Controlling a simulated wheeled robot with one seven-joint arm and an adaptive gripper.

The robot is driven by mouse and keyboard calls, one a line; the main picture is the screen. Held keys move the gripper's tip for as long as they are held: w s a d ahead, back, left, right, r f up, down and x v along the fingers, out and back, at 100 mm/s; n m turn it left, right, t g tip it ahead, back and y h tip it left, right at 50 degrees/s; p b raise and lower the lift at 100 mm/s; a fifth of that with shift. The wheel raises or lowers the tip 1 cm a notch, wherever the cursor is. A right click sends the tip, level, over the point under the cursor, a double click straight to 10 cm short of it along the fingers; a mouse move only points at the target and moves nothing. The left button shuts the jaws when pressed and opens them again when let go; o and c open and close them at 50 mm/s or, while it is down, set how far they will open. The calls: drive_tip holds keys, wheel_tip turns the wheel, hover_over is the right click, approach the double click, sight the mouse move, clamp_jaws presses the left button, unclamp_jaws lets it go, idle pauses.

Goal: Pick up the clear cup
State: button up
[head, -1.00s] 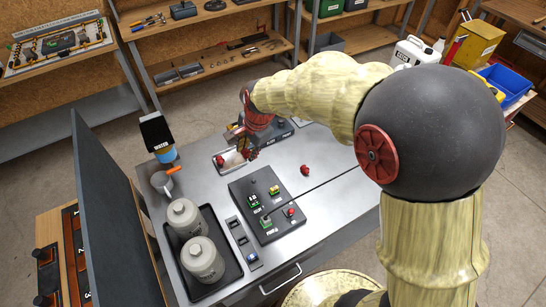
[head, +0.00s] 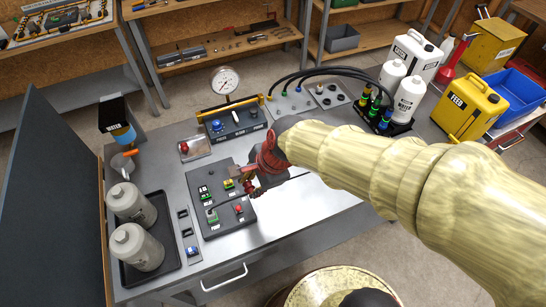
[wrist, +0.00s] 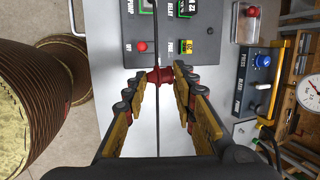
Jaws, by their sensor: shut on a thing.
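My gripper (wrist: 160,85) is shut on a small red flanged piece (wrist: 160,75) between its fingertips, over the bare metal bench top. In the head view my gripper (head: 252,187) is at the right edge of the dark button panel, and the arm hides part of it. I cannot clearly make out a clear cup. A greyish cup-like vessel (head: 122,163) stands at the left of the bench, below the black-and-blue water dispenser (head: 115,118), with an orange piece at its rim. I cannot tell if it is clear. It is far from my gripper.
The button panel (head: 222,200) lies beside my gripper. Two grey canisters (head: 137,247) stand in a black tray at front left. A gauge box (head: 232,120) and a small tray with a red knob (head: 195,148) are behind. Bottles and a yellow can (head: 470,108) stand at right.

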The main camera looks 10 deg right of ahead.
drive_tip(key=shift+s+d+f+m, duration=0.25)
drive_tip(key=shift+s+d+m, duration=0.05)
drive_tip(key=shift+w+f, duration=0.15)
drive_tip(key=shift+w, duration=0.15)
drive_tip(key=w+f+b, duration=0.1)
drive_tip(key=w+f, duration=0.1)
drive_tip(key=w, duration=0.2)
drive_tip(key=w+f+b, duration=0.2)
drive_tip(key=w+f, duration=0.1)
drive_tip(key=w, duration=0.1)
drive_tip(key=w+f+b, duration=0.1)
drive_tip(key=w+f, duration=0.2)
drive_tip(key=w, duration=0.1)
drive_tip(key=shift+d+b, duration=0.3)
drive_tip(key=shift+d, duration=0.05)
drive_tip(key=shift+w+f, duration=0.45)
drive_tip(key=shift+f, duration=0.1)
drive_tip(key=shift+w+f+b, duration=0.15)
drive_tip(key=shift+f+b, duration=0.4)
drive_tip(key=shift+f, duration=0.35)
drive_tip(key=shift+w+f+b, duration=0.1)
drive_tip(key=shift+f+b, duration=0.45)
drive_tip(key=shift+f, duration=0.35)
